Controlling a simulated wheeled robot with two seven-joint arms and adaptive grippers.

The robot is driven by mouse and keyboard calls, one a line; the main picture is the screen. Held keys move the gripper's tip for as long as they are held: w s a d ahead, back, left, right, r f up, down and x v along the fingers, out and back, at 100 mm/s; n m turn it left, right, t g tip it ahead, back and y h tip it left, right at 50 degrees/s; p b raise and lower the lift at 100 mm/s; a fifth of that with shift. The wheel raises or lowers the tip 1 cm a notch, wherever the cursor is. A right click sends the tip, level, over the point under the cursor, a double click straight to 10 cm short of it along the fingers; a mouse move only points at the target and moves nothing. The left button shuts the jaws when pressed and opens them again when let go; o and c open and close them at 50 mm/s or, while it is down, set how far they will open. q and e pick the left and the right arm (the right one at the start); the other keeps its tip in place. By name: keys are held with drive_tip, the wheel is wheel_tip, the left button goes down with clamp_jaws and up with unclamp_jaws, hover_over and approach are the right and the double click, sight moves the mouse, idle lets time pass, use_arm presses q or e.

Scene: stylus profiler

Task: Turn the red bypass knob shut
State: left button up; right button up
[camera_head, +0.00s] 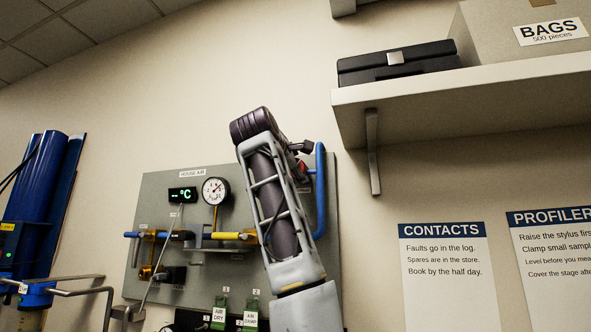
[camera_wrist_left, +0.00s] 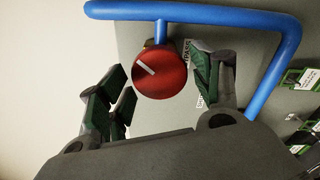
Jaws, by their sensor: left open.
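The red bypass knob (camera_wrist_left: 163,78) is a round disc with a white pointer line on its face, slanting to the upper left in the left wrist view. It sits by the blue pipe (camera_wrist_left: 210,16). My left gripper (camera_wrist_left: 160,70) is open, with one green-padded finger on each side of the knob. The right finger looks close to its rim; I cannot tell whether it touches. In the head view my left arm hides much of the panel, and only a bit of the red knob (camera_head: 302,168) shows beside the gripper (camera_head: 300,150). My right gripper is out of view.
The grey panel (camera_head: 160,215) carries a gauge (camera_head: 215,191), a green °C display (camera_head: 182,195) and a yellow-handled valve (camera_head: 232,236). The blue pipe (camera_head: 320,190) runs right of my arm. A shelf (camera_head: 450,95) with a black case (camera_head: 397,62) juts out at upper right.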

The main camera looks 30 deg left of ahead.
use_arm(q)
drive_tip(key=c, duration=1.1)
drive_tip(key=n, duration=0.7)
drive_tip(key=shift+n, duration=0.4)
drive_tip(key=shift+c, duration=0.2)
drive_tip(key=o, duration=1.3)
drive_tip(key=shift+o, duration=0.2)
drive_tip(key=shift+s, duration=0.1)
drive_tip(key=b+v, duration=0.2)
drive_tip(key=v, duration=0.6)
drive_tip(key=shift+d, duration=0.1)
